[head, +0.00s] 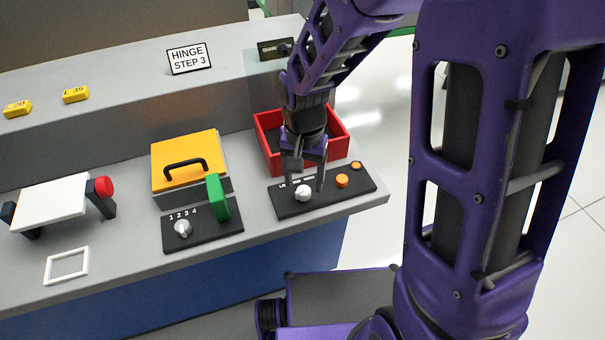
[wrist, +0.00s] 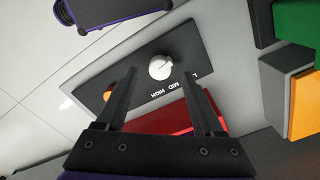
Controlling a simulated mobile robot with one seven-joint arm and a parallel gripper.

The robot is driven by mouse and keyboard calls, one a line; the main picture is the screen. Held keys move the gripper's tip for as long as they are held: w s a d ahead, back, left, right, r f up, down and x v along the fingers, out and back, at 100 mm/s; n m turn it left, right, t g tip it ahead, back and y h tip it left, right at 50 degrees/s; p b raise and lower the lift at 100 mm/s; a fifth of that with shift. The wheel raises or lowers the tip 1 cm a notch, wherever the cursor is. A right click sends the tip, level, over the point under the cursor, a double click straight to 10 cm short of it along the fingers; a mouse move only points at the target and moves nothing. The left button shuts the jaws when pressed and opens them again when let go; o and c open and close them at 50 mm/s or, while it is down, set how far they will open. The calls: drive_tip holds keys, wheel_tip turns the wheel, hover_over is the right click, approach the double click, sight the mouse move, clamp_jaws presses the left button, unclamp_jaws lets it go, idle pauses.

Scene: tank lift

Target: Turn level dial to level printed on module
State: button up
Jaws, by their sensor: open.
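The level dial (head: 303,194) is a white knob on a black panel (head: 341,195) at the right end of the bench. Its printed labels are partly hidden in the head view. In the wrist view the dial (wrist: 160,67) shows with upside-down labels that read LOW, MID and HIGH. Its pointer setting is too small to tell. My gripper (head: 305,183) is open, pointing down over the dial. In the wrist view my gripper's fingertips (wrist: 160,73) lie on either side of the knob; contact is not visible. No module with a readable level is clear.
Orange buttons (head: 342,181) sit on the same panel. A red bin (head: 341,138) stands behind it. To the left are a second dial (head: 183,229) marked 1 2 3 4, a green block (head: 218,196) and a yellow lid (head: 181,150). A sign (head: 188,58) reads HINGE STEP 3.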

sight(304, 193)
drive_tip(key=shift+f, duration=1.45)
drive_tip(key=shift+c, duration=0.2)
clamp_jaws()
